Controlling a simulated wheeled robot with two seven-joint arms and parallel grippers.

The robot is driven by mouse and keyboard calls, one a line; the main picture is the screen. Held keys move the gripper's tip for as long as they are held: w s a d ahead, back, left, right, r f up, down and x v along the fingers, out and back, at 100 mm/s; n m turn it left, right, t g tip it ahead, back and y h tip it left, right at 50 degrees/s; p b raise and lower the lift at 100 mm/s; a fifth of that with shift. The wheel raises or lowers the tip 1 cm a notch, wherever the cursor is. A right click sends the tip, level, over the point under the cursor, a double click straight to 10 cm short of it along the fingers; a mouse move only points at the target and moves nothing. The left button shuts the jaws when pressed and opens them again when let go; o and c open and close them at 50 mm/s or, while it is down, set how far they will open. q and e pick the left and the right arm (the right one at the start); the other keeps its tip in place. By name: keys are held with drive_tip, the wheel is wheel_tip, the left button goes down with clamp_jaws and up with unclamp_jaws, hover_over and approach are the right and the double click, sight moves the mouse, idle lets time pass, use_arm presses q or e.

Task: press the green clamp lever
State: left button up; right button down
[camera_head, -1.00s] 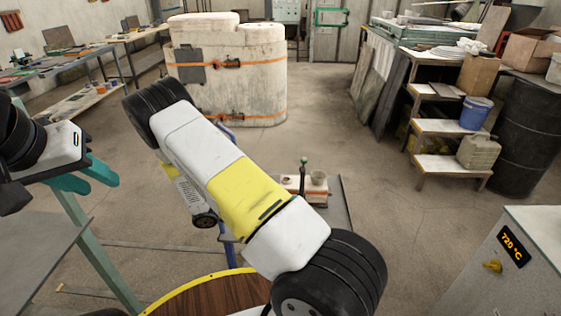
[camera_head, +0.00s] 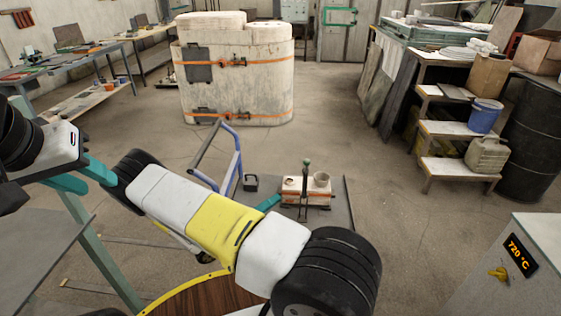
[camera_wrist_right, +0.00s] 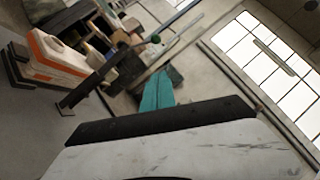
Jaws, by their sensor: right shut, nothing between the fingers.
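The clamp lever is a dark upright post with a green ball knob (camera_head: 306,163). It stands at the front of a small white box with an orange band (camera_head: 292,186), on a grey plate. In the right wrist view the green knob (camera_wrist_right: 154,39) and the banded box (camera_wrist_right: 55,58) show tilted at upper left. My right gripper (camera_head: 268,203) is shut and empty, just left of the lever's lower part and apart from the knob. Its teal fingers show together in the wrist view (camera_wrist_right: 158,90). My left gripper (camera_head: 85,177) is open and empty at the left.
A blue tube frame (camera_head: 236,165) and a small black block (camera_head: 251,183) stand left of the box. A grey cabinet (camera_head: 470,270) reads 720 °C at lower right. Open floor lies behind the plate.

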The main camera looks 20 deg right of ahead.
drive_tip(key=w+x, duration=0.2)
drive_tip(key=x, duration=1.1)
drive_tip(key=shift+w+a+r, duration=0.3)
drive_tip(key=shift+a+r, duration=0.1)
drive_tip(key=shift+w, duration=0.1)
